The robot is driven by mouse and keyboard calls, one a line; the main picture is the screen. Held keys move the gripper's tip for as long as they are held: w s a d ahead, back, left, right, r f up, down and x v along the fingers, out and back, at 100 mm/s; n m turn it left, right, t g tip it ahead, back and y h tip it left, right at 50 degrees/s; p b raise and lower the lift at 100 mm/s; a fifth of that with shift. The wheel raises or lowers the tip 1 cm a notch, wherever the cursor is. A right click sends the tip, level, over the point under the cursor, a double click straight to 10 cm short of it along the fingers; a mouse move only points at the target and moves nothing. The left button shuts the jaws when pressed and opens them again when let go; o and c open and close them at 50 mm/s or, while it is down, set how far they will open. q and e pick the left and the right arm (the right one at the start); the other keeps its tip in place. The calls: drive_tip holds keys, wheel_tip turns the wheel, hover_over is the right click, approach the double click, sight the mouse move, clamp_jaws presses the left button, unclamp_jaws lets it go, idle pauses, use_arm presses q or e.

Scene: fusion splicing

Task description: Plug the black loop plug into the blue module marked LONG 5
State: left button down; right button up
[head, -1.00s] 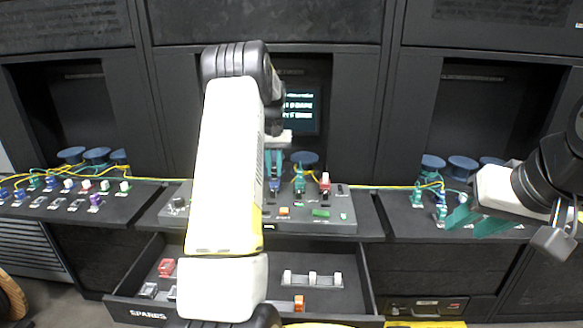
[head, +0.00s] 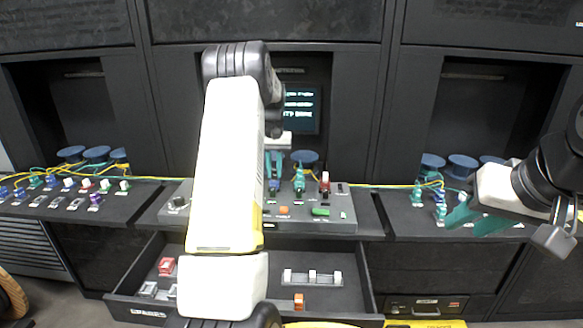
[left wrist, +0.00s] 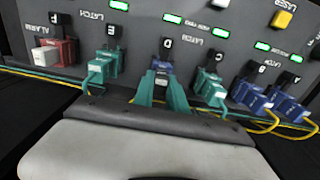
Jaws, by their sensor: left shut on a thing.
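In the left wrist view, several connectors stand in a row on the grey panel (left wrist: 75,18) beside letters F to A. My left gripper (left wrist: 162,92) has its teal fingers closed around a dark blue connector (left wrist: 161,66) by the letter D. I cannot make out a LONG 5 mark or tell a black loop plug apart there. In the head view my left gripper (head: 273,165) reaches down onto the same grey console (head: 335,225). My right gripper (head: 476,218) hangs open and empty in front of the right shelf.
Green connectors (left wrist: 100,68) (left wrist: 209,86) stand close on both sides of the held one. A red one (left wrist: 55,52) and blue ones (left wrist: 250,96) stand further out. An open drawer (head: 345,300) lies below the console. A lit screen (head: 301,108) is behind.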

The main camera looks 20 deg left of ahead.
use_arm(q)
drive_tip(key=c, duration=1.3)
unclamp_jaws()
drive_tip(key=shift+r, duration=0.1)
wheel_tip(320, 180, up, 8)
drive_tip(key=shift+f, duration=0.15)
